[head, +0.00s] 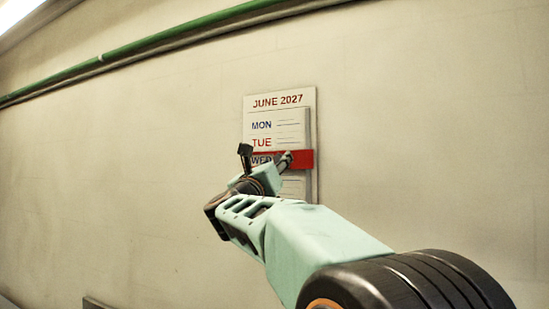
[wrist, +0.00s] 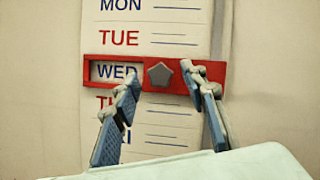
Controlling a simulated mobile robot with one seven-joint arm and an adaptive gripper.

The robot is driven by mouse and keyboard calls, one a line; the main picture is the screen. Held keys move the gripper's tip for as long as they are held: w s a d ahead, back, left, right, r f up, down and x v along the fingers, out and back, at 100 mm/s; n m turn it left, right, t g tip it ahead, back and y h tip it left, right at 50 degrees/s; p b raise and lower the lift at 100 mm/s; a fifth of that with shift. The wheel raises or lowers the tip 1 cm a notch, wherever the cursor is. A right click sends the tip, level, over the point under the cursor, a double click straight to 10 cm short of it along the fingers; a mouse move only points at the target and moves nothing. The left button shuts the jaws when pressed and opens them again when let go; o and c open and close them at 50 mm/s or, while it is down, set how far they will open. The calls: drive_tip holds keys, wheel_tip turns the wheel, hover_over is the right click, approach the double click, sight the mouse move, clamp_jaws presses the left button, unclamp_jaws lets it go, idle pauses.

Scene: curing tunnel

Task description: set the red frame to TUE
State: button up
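The red frame (wrist: 100,66) sits on a white calendar board (head: 310,100), and its window is around WED. It also shows in the head view (head: 302,159), partly hidden by my arm. A grey five-sided knob (wrist: 159,75) stands at the middle of the frame. The TUE row (wrist: 118,38) is directly above the frame. My gripper (wrist: 160,80) is open, with one fingertip to the left of the knob and the other to the right. Gaps show between the knob and both fingertips. How far the fingertips are from the board is hard to tell.
The board hangs on a plain beige wall (head: 130,170). A green pipe (head: 170,40) runs along the wall above and to the left of the board. The wall beside the board is clear.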

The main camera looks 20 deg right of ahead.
drive_tip(key=shift+w+d+r, duration=0.15)
drive_tip(key=shift+w+d, duration=0.1)
drive_tip(key=shift+w, duration=0.1)
drive_tip(key=shift+s, duration=0.1)
clamp_jaws()
drive_tip(key=shift+r, duration=0.1)
